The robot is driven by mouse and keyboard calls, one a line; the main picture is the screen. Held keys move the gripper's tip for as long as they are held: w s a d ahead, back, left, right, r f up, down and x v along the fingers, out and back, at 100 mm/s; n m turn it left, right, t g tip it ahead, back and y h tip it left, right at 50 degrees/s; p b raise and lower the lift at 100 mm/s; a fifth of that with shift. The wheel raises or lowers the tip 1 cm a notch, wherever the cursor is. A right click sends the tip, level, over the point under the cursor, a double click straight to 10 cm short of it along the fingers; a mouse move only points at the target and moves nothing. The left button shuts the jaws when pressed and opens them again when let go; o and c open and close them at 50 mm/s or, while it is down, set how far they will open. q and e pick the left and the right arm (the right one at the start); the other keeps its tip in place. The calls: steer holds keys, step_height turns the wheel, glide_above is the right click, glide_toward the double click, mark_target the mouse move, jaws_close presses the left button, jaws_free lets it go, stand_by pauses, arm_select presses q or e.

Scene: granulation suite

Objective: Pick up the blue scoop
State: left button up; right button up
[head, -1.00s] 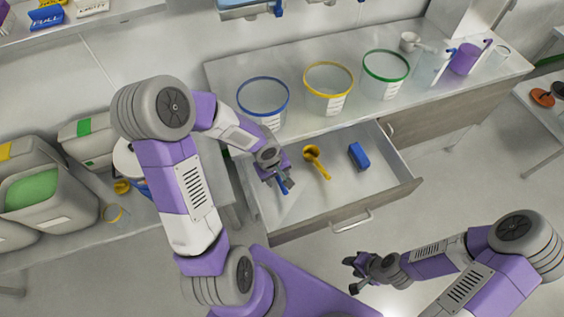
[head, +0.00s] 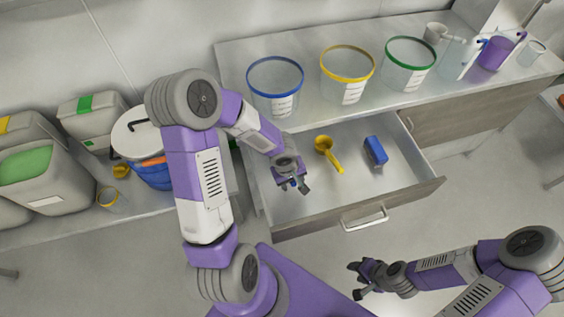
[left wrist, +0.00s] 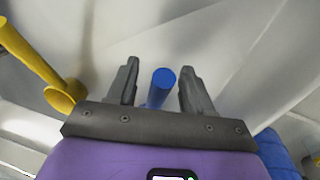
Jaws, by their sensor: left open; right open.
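The blue scoop (left wrist: 162,84) shows in the left wrist view as a blue handle end standing between my two fingers, with a gap on each side. The rest of it is hidden behind the gripper. My left gripper (head: 293,188) is open, low over the left part of the open drawer (head: 330,205); in the head view it covers nearly all of the scoop. It also shows in the left wrist view (left wrist: 160,65). My right gripper (head: 357,280) is open and empty, in front of the drawer and away from it.
A yellow scoop (head: 329,153) and a blue block (head: 375,150) lie in the drawer to the right of my left gripper. Blue-rimmed (head: 275,88), yellow-rimmed (head: 347,75) and green-rimmed (head: 408,66) tubs stand on the counter behind. The drawer's front right is bare.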

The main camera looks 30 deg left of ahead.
arm_select(q)
steer(key=shift+w+f, duration=0.1)
steer(key=shift+f, duration=0.45)
jaws_close()
steer(key=shift+r, duration=0.15)
